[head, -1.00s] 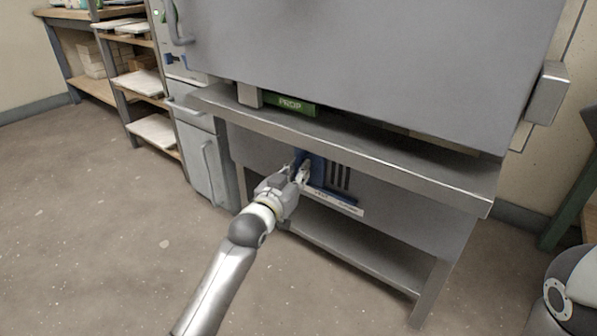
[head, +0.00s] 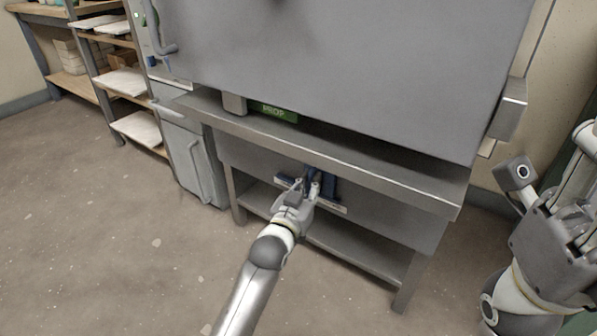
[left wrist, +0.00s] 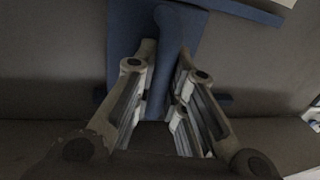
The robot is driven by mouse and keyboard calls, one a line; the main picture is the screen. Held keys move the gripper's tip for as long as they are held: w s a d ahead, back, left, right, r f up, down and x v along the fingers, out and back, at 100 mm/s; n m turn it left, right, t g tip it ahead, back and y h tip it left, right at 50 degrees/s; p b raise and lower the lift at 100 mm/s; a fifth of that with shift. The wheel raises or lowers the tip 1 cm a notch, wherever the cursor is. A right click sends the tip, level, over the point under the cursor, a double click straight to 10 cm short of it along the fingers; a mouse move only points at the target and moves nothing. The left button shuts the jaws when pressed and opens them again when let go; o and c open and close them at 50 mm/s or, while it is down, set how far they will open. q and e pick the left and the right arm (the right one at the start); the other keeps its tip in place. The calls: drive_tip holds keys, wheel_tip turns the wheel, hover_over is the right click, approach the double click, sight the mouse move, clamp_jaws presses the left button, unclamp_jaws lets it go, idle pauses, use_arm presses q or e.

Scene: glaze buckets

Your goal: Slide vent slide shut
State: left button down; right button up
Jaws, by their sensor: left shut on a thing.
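The vent slide (head: 328,186) is a blue plate with an upright handle on the front panel under the oven's ledge. My left gripper (head: 307,184) is at the slide, shut on its handle. In the left wrist view the blue handle (left wrist: 172,45) stands between the two fingers (left wrist: 160,75), with the blue plate behind it. No dark vent slots show beside the plate now; the gripper hides part of this area. Parts of my right arm and hand (head: 560,250) show at the right edge, away from the vent; its finger opening is unclear.
The big grey oven body (head: 340,70) and its metal ledge (head: 330,150) overhang the vent. A lower shelf (head: 350,250) runs below it. A green PROP block (head: 273,112) lies on the ledge. A storage rack (head: 125,82) stands at left. The floor in front is clear.

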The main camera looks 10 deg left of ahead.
use_arm(q)
drive_tip(key=shift+d, duration=0.2)
drive_tip(key=c, duration=1.5)
unclamp_jaws()
drive_tip(key=shift+o, duration=0.2)
drive_tip(key=shift+s, duration=0.1)
drive_tip(key=s+a, duration=0.1)
drive_tip(key=s, duration=1)
drive_tip(key=shift+s+a, duration=0.4)
